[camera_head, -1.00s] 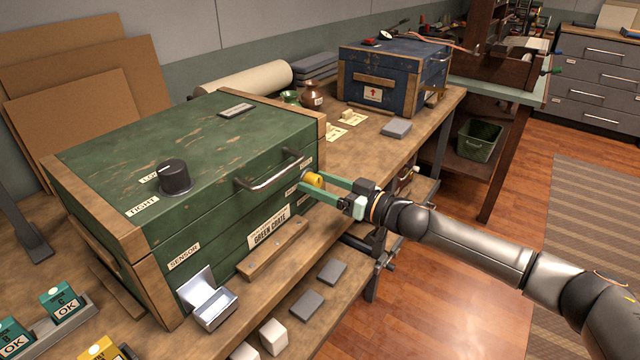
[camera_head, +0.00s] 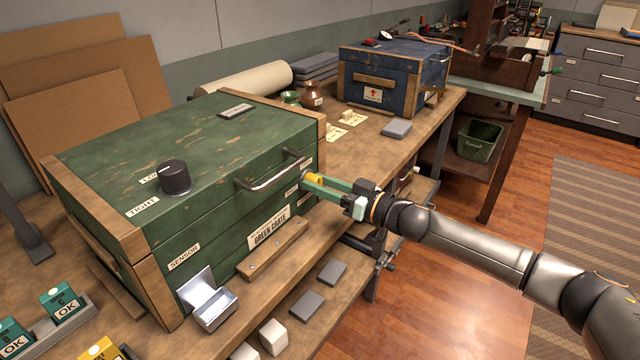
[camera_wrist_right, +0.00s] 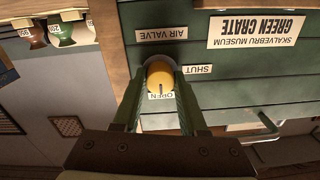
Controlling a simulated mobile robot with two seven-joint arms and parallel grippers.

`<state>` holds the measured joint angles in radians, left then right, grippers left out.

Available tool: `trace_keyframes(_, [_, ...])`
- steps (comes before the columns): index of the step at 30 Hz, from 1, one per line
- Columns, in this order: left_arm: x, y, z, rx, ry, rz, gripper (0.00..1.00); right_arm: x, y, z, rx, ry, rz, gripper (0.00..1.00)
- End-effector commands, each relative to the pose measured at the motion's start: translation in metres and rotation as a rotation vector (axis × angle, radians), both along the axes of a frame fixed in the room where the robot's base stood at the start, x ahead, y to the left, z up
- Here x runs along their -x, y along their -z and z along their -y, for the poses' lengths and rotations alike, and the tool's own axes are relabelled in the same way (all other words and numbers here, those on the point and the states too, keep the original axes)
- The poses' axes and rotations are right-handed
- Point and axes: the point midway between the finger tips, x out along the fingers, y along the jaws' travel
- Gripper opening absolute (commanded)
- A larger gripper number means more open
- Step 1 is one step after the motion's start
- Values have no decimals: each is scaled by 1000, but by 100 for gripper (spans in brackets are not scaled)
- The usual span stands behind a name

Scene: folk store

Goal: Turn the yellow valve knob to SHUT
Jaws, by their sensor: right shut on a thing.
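The yellow valve knob (camera_head: 314,177) sits on the right part of the green crate's (camera_head: 215,226) front face, mostly covered by my right gripper (camera_head: 308,181) in the head view. The right wrist view, upside down, shows the knob (camera_wrist_right: 161,74) between the two green fingers of my right gripper (camera_wrist_right: 161,68), which are shut on it. A short dark mark on the knob appears to face the OPEN label (camera_wrist_right: 162,96). The SHUT label (camera_wrist_right: 198,69) is to the knob's right in that view, and the AIR VALVE label (camera_wrist_right: 162,33) is above it. My left gripper is not in view.
A metal handle (camera_head: 274,181) sticks out of the crate front near my right gripper. A black dial (camera_head: 174,177) is on the lid. A wooden ledge (camera_head: 272,250) and an open metal flap (camera_head: 212,308) stick out lower down. A blue crate (camera_head: 390,75) stands farther back.

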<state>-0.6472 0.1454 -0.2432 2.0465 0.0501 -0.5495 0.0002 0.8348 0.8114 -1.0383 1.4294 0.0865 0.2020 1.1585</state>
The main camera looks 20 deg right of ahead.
Motion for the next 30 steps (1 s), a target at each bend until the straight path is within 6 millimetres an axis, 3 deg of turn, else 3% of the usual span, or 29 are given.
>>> trace_keyframes(11, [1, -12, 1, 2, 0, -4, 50, 0, -2, 0, 107, 0, 81, 0])
trace_keyframes(30, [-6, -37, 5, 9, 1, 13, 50, 1, -1, -1, 573, -1, 445, 0])
